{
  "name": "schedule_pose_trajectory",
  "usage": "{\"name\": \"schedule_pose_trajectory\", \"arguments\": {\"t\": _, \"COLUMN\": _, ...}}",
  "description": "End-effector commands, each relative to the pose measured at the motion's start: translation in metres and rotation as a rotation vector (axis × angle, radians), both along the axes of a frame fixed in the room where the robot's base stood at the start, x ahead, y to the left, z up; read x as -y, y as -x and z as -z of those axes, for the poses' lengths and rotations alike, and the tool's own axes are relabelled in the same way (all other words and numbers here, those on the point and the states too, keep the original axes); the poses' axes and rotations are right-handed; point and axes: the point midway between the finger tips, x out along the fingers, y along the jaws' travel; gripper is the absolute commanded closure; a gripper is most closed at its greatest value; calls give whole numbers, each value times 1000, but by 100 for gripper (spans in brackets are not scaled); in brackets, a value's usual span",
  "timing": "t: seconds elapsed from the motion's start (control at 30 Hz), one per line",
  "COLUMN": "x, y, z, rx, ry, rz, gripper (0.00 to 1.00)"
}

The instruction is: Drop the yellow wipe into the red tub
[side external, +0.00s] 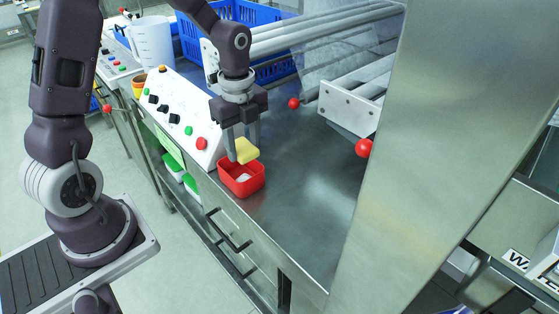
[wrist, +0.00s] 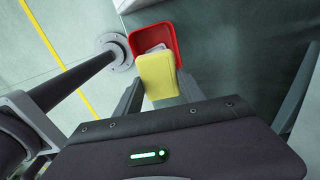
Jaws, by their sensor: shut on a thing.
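The yellow wipe (side external: 244,150) is held between the fingers of my gripper (side external: 242,151). In the wrist view the yellow wipe (wrist: 159,77) hangs from between the two fingertips. The red tub (side external: 241,178) stands on the steel worktop near its front edge, directly below the wipe. In the wrist view the red tub (wrist: 153,39) is partly covered by the wipe. Something whitish lies inside the tub; I cannot tell what it is. The wipe appears to be just above the tub's back rim; whether it touches is unclear.
A sloped white control panel (side external: 175,114) with coloured buttons stands left of the tub. A blue crate (side external: 232,38) and a white jug (side external: 152,42) are behind. A metal roller frame with red knobs (side external: 363,148) is to the right. The steel worktop (side external: 300,190) right of the tub is clear.

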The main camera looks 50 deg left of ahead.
Motion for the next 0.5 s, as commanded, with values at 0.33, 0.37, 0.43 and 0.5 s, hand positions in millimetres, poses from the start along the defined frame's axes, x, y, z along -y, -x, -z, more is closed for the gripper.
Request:
{"name": "schedule_pose_trajectory", "arguments": {"t": 0.33, "x": 0, "y": 0, "z": 0, "rx": 0, "ry": 0, "rz": 0, "gripper": 28}}
{"name": "schedule_pose_trajectory", "arguments": {"t": 0.37, "x": 0, "y": 0, "z": 0, "rx": 0, "ry": 0, "rz": 0, "gripper": 28}}
{"name": "schedule_pose_trajectory", "arguments": {"t": 0.43, "x": 0, "y": 0, "z": 0, "rx": -1, "ry": 0, "rz": 0, "gripper": 28}}
{"name": "schedule_pose_trajectory", "arguments": {"t": 0.5, "x": 0, "y": 0, "z": 0, "rx": -1, "ry": 0, "rz": 0, "gripper": 28}}
